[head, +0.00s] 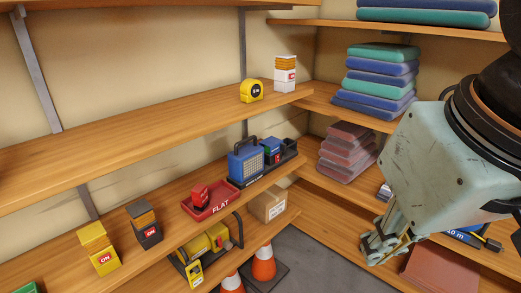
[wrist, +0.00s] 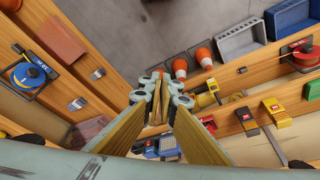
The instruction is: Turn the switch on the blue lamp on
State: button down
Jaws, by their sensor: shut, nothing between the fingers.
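The blue lamp (head: 245,161), with a handle on top and a pale grille on its front, stands on the middle shelf between the red tray and a dark tray. It also shows small in the wrist view (wrist: 168,146), beyond my gripper fingers. I cannot make out its switch. My gripper (head: 381,243) is at the right of the head view, well away from the lamp and in front of the right-hand shelves. In the wrist view its fingertips (wrist: 160,97) are together, with nothing held.
A yellow box (head: 97,249) stands farther left. Traffic cones (head: 264,265) are below. An upper shelf (head: 150,127) overhangs behind.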

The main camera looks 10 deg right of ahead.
jog(key=w+a+m+g+y+p, duration=0.2)
jog(key=w+a+m+y, duration=0.45)
jog(key=w, duration=0.95)
jog(key=w+a+f+m+t+p, duration=0.2)
jog(key=w+m, duration=0.5)
jog(key=w, duration=0.8)
jog(key=w+d+f+m+t+p, duration=0.1)
jog(key=w+d+f+m, duration=0.4)
jog(key=w, duration=0.3)
jog(key=w+d+f+m+t+p, duration=0.1)
jog(key=w+d+f+m, duration=0.3)
jog(key=w, duration=0.5)
jog(key=w+d+f+m+t+p, duration=0.1)
jog(key=w+d+f+m+t, duration=0.1)
jog(key=w+d+f+m, duration=0.3)
jog(key=shift+w+d+f+m+t, duration=0.3)
jog(key=shift+w+d+f+m, duration=0.05)
jog(key=shift+w+d+f, duration=1.5)
jog(key=shift+s+y, duration=0.1)
jog(key=shift+y, duration=0.15)
